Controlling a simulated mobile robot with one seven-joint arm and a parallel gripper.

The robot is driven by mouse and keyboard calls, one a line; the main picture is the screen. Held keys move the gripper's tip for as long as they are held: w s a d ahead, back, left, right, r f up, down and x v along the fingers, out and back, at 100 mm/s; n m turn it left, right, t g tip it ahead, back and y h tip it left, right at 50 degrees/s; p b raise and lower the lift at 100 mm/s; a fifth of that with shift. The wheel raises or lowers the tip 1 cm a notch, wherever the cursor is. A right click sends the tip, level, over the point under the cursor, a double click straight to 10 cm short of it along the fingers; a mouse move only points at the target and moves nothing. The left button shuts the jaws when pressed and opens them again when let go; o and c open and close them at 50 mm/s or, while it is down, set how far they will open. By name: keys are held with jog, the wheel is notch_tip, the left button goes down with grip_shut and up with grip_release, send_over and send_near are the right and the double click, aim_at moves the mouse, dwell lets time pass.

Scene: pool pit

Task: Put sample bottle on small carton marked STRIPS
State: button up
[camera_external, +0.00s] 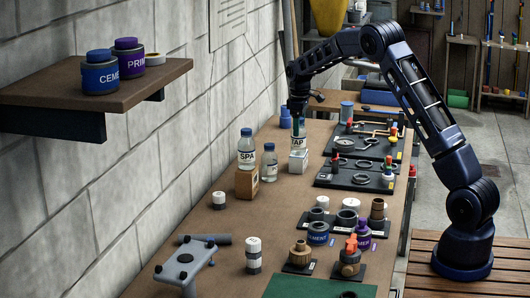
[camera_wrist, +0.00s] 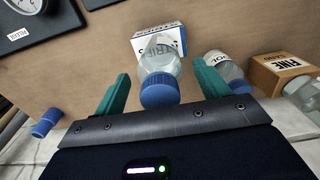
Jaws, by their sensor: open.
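The sample bottle labelled TAP (camera_external: 297,143), clear with a blue cap, appears upright on the small white carton (camera_external: 298,162). In the wrist view the bottle (camera_wrist: 161,72) is in front of the white and blue carton (camera_wrist: 180,40), whose lettering, partly covered, reads like STRIPS. My gripper (camera_external: 298,122) is above the carton at the bottle's top. In the wrist view its green fingers (camera_wrist: 162,84) stand apart on either side of the bottle, with gaps visible beside the cap. The bottle's exact contact with the carton is partly hidden.
A POOL-like bottle (camera_wrist: 224,68) stands close right of the carton in the wrist view. Beyond it is the brown FINE carton (camera_wrist: 282,70), with the SPA bottle (camera_external: 246,150) on it. Black boards with fittings (camera_external: 355,178) lie right of the white carton. A wall bounds the bench's left side.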

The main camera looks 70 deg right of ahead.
notch_tip(320, 180, up, 12)
jog(key=shift+f, duration=0.25)
jog(key=shift+a+r, duration=0.25)
jog(key=shift+r, duration=0.25)
jog(key=s+a+r+t, duration=0.1)
jog(key=s+a+r, duration=0.35)
jog(key=a, duration=0.65)
jog(key=s+a+r+t, duration=0.1)
jog(key=s+a+r, duration=0.35)
jog(key=a, duration=0.65)
jog(key=s+a+r, duration=0.4)
jog(key=a+r, duration=0.1)
jog(key=a, duration=0.6)
jog(key=s+a+f+t, duration=0.1)
jog(key=s+a+f, duration=0.3)
jog(key=s+a, duration=0.5)
jog(key=s+a+f+t, duration=0.1)
jog(key=s+a+f, duration=0.2)
jog(key=s+a, duration=0.7)
jog(key=s, duration=0.7)
jog(key=shift+s+a+f+t, duration=0.25)
jog(key=shift+a+f+t, duration=0.05)
jog(key=shift+f, duration=0.05)
